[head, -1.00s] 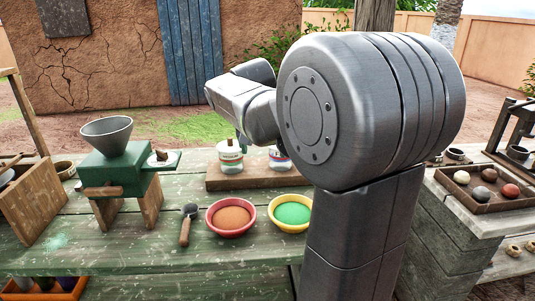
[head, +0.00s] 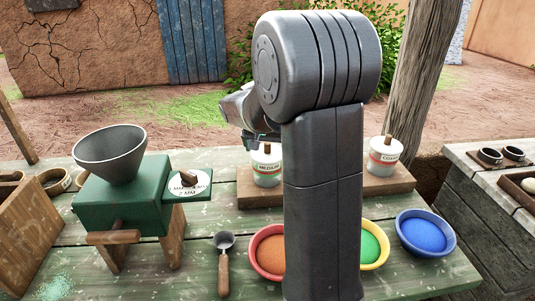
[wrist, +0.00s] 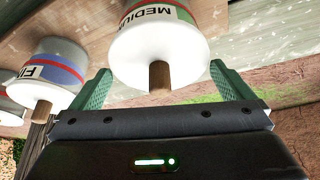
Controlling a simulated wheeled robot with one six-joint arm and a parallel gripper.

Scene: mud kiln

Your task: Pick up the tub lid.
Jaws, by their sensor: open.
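Lidded white tubs stand on a wooden board. The tub marked MEDIUM (head: 267,168) has a white lid (wrist: 130,55) with a brown wooden knob (wrist: 160,76). My gripper (wrist: 160,69) is open, one green finger on each side of that knob, and the knob appears untouched. In the head view my gripper (head: 262,139) is just above this tub, partly hidden by my arm. The COARSE tub (head: 384,160) stands at the right end of the board, with its lid on. Another tub (wrist: 52,68) with a blue band shows left in the wrist view; my arm hides it in the head view.
A green mill (head: 120,195) with a grey hopper stands left, a white knobbed disc (head: 190,187) on its side plate. A scoop (head: 223,265), a red bowl (head: 257,262), a yellow bowl (head: 378,258) and a blue bowl (head: 424,234) stand in front of the board (head: 330,185).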

